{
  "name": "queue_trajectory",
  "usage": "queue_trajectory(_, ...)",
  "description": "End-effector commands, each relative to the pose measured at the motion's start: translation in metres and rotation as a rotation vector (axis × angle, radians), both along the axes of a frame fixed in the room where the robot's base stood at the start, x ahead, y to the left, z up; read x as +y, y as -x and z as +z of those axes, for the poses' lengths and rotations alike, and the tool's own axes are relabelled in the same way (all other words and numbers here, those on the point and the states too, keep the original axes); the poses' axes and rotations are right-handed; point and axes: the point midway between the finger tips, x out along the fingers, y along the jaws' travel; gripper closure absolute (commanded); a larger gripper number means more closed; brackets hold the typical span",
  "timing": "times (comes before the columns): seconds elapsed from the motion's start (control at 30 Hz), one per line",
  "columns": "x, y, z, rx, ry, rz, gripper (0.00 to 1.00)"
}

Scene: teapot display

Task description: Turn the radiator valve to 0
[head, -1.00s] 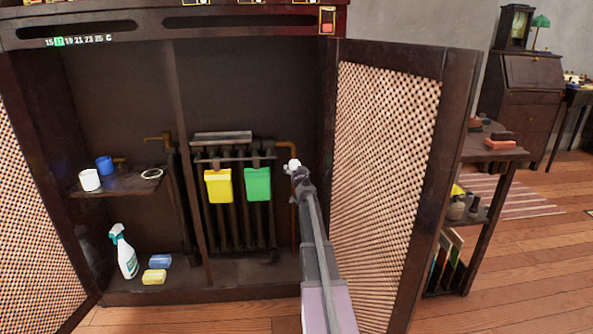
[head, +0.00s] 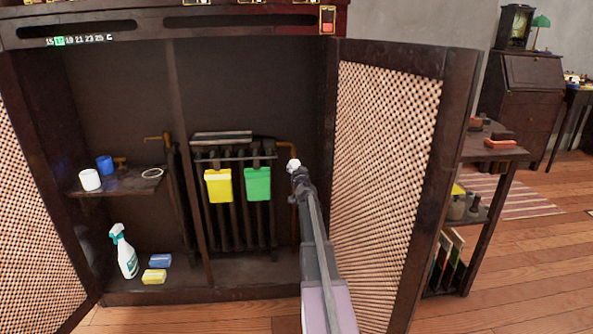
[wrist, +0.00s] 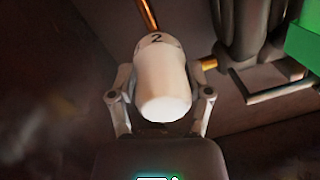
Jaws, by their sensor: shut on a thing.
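The radiator valve (wrist: 163,85) is a white knob between my fingers in the wrist view, with a dark "2" on its far rim. It shows as a small white spot in the head view (head: 294,165), at the right end of the radiator (head: 235,225). My gripper (wrist: 160,98) is shut on the knob, one finger at each side. In the head view my gripper (head: 300,178) is small and its fingers are hard to make out. The other numbers on the knob are out of sight.
A yellow container (head: 218,186) and a green container (head: 257,184) hang on the radiator, left of my gripper. The open lattice door (head: 385,170) stands close to the right of my arm. A spray bottle (head: 124,252) stands at lower left.

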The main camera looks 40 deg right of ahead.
Motion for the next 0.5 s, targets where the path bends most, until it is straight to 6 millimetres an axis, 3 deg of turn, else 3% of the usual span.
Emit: queue_trajectory(0.5,-0.0031,-0.0013,-0.0010,-0.201,-0.330,-0.005,0.83)
